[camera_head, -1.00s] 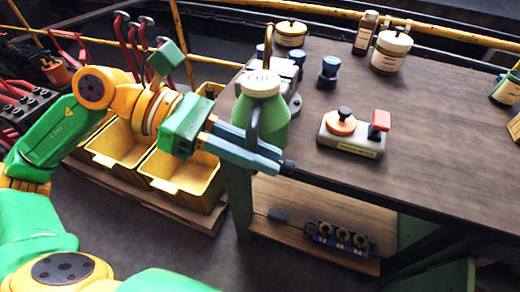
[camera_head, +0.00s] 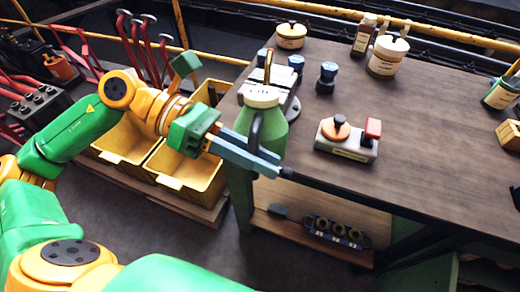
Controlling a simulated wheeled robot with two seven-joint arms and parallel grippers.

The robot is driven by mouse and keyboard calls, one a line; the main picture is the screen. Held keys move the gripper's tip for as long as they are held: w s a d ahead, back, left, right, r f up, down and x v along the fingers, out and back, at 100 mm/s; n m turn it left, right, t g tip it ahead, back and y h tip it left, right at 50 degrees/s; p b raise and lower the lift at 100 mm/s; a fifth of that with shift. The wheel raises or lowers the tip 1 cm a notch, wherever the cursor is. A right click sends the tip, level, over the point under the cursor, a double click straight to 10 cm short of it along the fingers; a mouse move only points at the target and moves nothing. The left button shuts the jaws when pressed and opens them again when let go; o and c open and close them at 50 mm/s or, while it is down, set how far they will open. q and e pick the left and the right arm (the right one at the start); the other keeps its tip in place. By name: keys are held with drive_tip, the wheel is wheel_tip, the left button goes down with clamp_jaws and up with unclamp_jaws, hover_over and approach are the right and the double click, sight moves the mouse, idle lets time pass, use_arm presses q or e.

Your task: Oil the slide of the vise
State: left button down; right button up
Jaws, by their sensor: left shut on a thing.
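A green oil can (camera_head: 264,129) with a cream cap and a curved brass spout is held above the near left corner of the bench. My left gripper (camera_head: 268,166) is shut on the can's dark handle. The can appears roughly upright, its spout pointing up in the picture. Behind it, a grey metal thing (camera_head: 291,107), seemingly the vise, is mostly hidden by the can. Its slide cannot be made out, and I cannot tell whether the spout touches it. My right gripper is not in view.
On the wooden bench (camera_head: 430,150) stand a control box (camera_head: 347,139) with orange and red knobs, a dark blue-topped piece (camera_head: 327,77), cream jars (camera_head: 387,55) and a bottle (camera_head: 363,35). Yellow bins (camera_head: 190,175) stand left of the bench. The bench's middle right is clear.

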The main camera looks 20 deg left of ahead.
sight(254, 138)
use_arm(q)
drive_tip(key=shift+w+a+r+n+g+p, duration=0.25)
drive_tip(key=shift+r+n+g+p, duration=0.3)
drive_tip(key=shift+p, duration=0.6)
drive_tip(key=shift+s+a+r, duration=0.15)
drive_tip(key=shift+a+r, duration=0.1)
drive_tip(key=shift+r, duration=0.25)
drive_tip(key=shift+r+p, duration=0.4)
drive_tip(key=shift+p, duration=0.1)
drive_tip(key=shift+w+n+h, duration=0.2)
drive_tip(key=shift+n+h, duration=0.05)
drive_tip(key=shift+h, duration=0.05)
drive_tip(key=shift+r, duration=0.1)
